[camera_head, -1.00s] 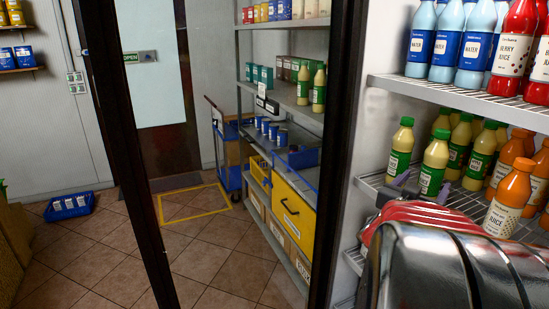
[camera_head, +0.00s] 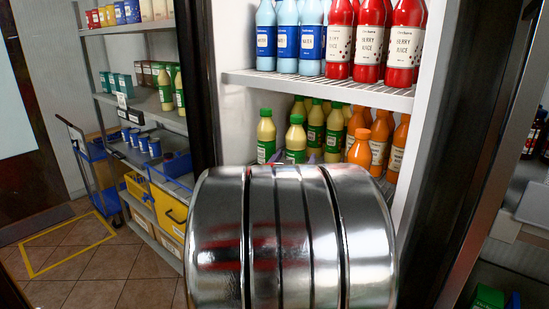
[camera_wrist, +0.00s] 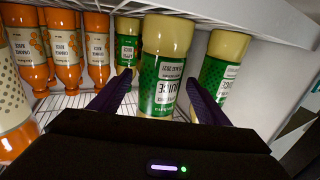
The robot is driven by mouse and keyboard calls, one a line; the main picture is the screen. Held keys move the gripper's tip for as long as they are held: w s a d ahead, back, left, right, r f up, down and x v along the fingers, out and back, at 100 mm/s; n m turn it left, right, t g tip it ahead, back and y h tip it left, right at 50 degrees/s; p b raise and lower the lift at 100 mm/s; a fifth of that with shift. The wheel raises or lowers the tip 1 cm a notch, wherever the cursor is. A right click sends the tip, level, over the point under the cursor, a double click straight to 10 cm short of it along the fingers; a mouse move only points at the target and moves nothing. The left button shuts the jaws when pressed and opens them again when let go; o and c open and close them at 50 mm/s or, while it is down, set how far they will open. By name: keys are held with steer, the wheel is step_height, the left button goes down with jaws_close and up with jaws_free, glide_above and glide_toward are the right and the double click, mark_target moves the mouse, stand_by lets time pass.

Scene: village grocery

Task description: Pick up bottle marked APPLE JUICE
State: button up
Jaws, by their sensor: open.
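Several pale-yellow juice bottles with green caps and green labels (camera_head: 265,134) stand on the lower fridge shelf in the head view. In the wrist view, which shows them upside down, the nearest one (camera_wrist: 166,65) stands between the two dark purple fingers of my gripper (camera_wrist: 157,98). Its label reads JUICE; the word before it is too small to read surely. My gripper is open, and I cannot tell whether a finger touches the bottle. A second green-labelled bottle (camera_wrist: 224,65) is close beyond the right finger.
Orange bottles (camera_head: 378,135) stand right of the green-labelled ones. The wire shelf above (camera_head: 330,88) holds blue water bottles (camera_head: 287,35) and red berry juice bottles (camera_head: 403,45). The fridge's side wall is left of the bottles. A storage rack (camera_head: 110,92) stands farther left.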

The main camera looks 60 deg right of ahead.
steer(key=shift+d, duration=0.3)
steer(key=shift+c, duration=0.3)
steer(key=shift+r, duration=0.1)
steer(key=c, duration=1.5)
